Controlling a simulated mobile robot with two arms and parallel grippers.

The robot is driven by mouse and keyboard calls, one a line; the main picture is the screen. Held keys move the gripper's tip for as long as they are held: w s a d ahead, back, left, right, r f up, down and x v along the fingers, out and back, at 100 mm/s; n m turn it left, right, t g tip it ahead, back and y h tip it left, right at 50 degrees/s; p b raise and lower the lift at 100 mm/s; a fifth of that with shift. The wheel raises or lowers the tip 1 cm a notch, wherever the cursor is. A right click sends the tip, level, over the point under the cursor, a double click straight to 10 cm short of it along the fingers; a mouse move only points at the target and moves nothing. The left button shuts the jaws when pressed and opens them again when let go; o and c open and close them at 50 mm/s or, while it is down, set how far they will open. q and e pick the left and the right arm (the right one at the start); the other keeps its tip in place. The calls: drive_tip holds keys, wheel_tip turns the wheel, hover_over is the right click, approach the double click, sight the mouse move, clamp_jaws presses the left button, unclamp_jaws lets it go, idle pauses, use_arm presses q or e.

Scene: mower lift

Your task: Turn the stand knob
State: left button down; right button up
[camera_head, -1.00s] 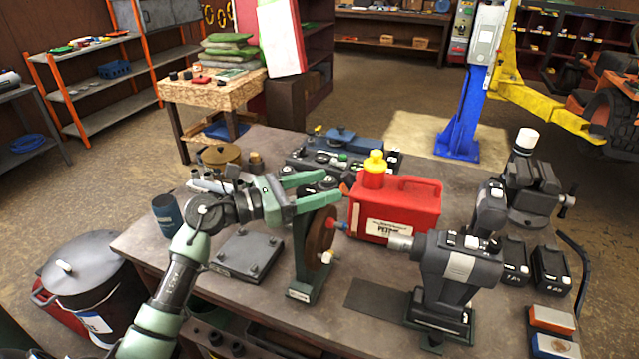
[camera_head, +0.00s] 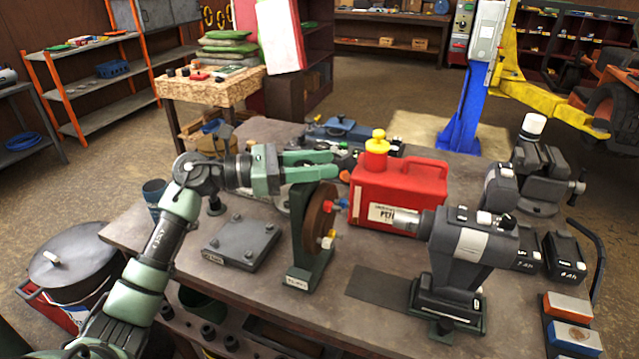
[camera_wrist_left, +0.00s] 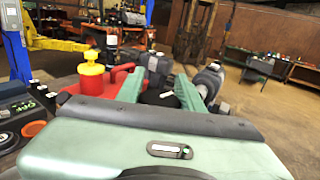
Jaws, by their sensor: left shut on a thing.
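A green stand (camera_head: 308,250) with a brown disc (camera_head: 318,215) on its right side stands on the workbench. My left gripper (camera_head: 322,167) comes in from the left at the top of the stand, its fingers close together. In the left wrist view a dark round thing (camera_wrist_left: 160,97) sits between the two fingers; it appears to be the stand knob. In the head view the fingers hide it. Small coloured parts, red, blue, yellow and white, show on the disc's right face. My right gripper is not in view.
A red jerrycan (camera_head: 410,185) with a yellow cap stands close behind and right of the disc. A grey drill-like tool (camera_head: 465,250) points at the disc from the right. A dark flat plate (camera_head: 242,243) lies left of the stand. Two black batteries (camera_head: 562,256) stand at the right.

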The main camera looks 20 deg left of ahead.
use_arm(q)
drive_tip(key=m+g+h+b, duration=0.1)
drive_tip(key=m+g+b, duration=0.1)
drive_tip(key=m+g+h+b, duration=0.1)
drive_tip(key=g+b, duration=0.2)
drive_tip(key=s+m+g+h+b, duration=0.1)
drive_tip(key=m+g+b, duration=0.1)
drive_tip(key=g+b, duration=0.1)
drive_tip(key=shift+s+d+f+m, duration=0.1)
drive_tip(key=shift+d+f+m, duration=0.1)
drive_tip(key=shift+m, duration=0.1)
drive_tip(key=m+g+b, duration=0.1)
drive_tip(key=g, duration=0.2)
drive_tip(key=s+m+g+b, duration=0.1)
drive_tip(key=m+g, duration=0.1)
drive_tip(key=shift+r+m+g, duration=0.15)
drive_tip(key=shift+m+g, duration=0.15)
drive_tip(key=shift+g, duration=0.1)
drive_tip(key=shift+s+m+g+y+b, duration=0.15)
drive_tip(key=shift+m+g+y+b, duration=0.3)
drive_tip(key=shift+g, duration=0.25)
drive_tip(key=shift+m+g, duration=0.25)
drive_tip(key=shift+g, duration=0.05)
drive_tip(key=c, duration=0.9)
unclamp_jaws()
drive_tip(key=shift+r, duration=0.15)
